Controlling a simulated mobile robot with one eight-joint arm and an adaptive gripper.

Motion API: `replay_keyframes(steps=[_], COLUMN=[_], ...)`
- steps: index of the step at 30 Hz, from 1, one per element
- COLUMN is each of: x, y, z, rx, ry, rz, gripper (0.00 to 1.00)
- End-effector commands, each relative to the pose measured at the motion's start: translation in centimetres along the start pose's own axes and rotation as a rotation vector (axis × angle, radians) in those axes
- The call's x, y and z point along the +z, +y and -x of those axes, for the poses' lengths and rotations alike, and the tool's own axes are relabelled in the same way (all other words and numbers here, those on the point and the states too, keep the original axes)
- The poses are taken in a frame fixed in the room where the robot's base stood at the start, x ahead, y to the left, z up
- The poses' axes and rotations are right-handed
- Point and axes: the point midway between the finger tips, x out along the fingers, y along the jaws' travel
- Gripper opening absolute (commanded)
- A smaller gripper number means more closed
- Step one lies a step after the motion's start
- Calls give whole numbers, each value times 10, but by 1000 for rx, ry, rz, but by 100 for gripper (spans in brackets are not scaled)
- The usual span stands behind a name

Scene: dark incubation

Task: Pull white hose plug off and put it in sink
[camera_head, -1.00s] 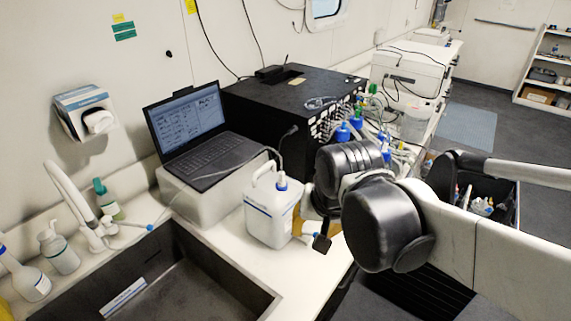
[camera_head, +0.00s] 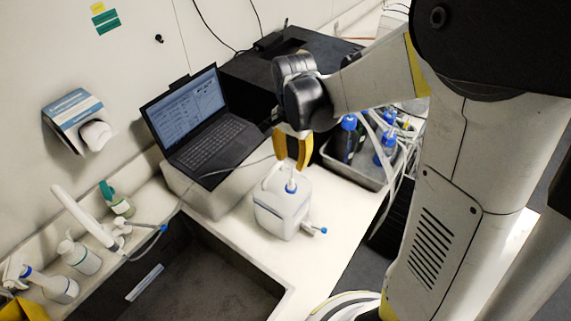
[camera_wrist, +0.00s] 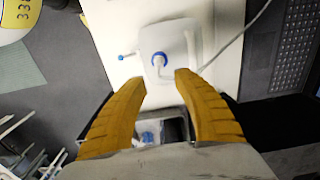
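A white canister (camera_head: 283,212) stands on the counter right of the sink (camera_head: 205,285). Its blue cap (camera_head: 291,187) has a white hose plug (camera_head: 292,175) rising from it; plug and cap also show in the wrist view, the cap (camera_wrist: 158,57) just beyond my fingertips. A thin hose runs from there past the laptop towards the sink. My gripper (camera_head: 291,163), with yellow fingers, points down above the cap. In the wrist view my gripper (camera_wrist: 160,78) is open, with an empty gap between its fingertips. Whether a finger touches the plug is not clear.
A laptop (camera_head: 205,120) sits on a white box behind the canister. A blue-tipped spigot (camera_head: 322,230) sticks out of the canister's right side. A grey tray (camera_head: 355,170) with blue-capped bottles stands at the right. A tap (camera_head: 85,215) and bottles line the sink's left side.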

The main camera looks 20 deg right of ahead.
Motion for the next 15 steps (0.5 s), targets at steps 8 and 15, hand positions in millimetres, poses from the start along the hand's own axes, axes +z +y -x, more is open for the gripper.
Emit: replay_keyframes(steps=[8, 15], x=[0, 0], y=[0, 0], z=[0, -10], rx=[-1, -1], ry=[0, 1], rz=[1, 1], gripper=[35, 35])
